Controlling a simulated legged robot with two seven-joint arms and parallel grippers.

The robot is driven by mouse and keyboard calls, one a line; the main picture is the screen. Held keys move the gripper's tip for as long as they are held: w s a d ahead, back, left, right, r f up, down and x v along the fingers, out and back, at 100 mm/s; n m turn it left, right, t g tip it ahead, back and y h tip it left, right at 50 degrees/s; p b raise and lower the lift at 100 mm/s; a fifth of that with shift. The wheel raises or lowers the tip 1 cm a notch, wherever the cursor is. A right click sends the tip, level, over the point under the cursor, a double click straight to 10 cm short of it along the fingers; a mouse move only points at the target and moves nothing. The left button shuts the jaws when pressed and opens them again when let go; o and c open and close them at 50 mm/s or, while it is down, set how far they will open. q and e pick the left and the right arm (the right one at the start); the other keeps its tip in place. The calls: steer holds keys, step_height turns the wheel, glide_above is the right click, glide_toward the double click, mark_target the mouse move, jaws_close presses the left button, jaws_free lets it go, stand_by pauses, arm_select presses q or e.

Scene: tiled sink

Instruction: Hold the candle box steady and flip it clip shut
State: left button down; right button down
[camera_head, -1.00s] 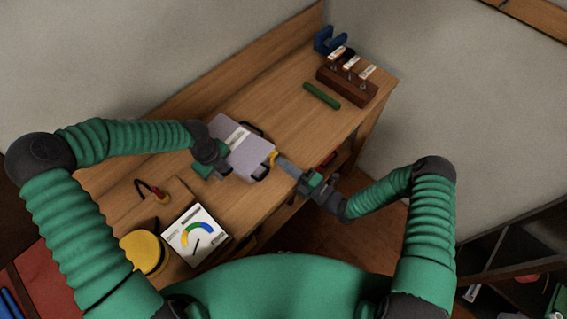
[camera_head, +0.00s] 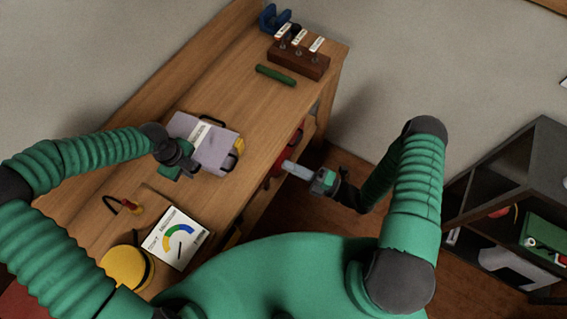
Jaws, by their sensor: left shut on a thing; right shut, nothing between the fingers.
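The candle box (camera_head: 215,152) is a pale lilac-grey case with a white label, lying on the wooden workbench. A yellow clip (camera_head: 239,146) shows at its right side, beside a dark handle; I cannot tell whether the clip is fully closed. My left gripper (camera_head: 185,168) is shut on the box at its left, near side and hides that part. My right gripper (camera_head: 290,167) is shut and empty, off the bench's front edge and well apart from the box. Its fingers point left toward the box.
A meter (camera_head: 178,237) with a coloured dial and a yellow round thing (camera_head: 126,267) stand at the near left of the bench (camera_head: 215,110). A green rod (camera_head: 276,75) and a brown block with tagged pieces (camera_head: 298,62) lie at the far end. A dark shelf (camera_head: 500,190) stands right.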

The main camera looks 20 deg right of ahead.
arm_select(q)
steer(key=c, duration=1.4)
jaws_free()
steer(key=shift+c, duration=0.2)
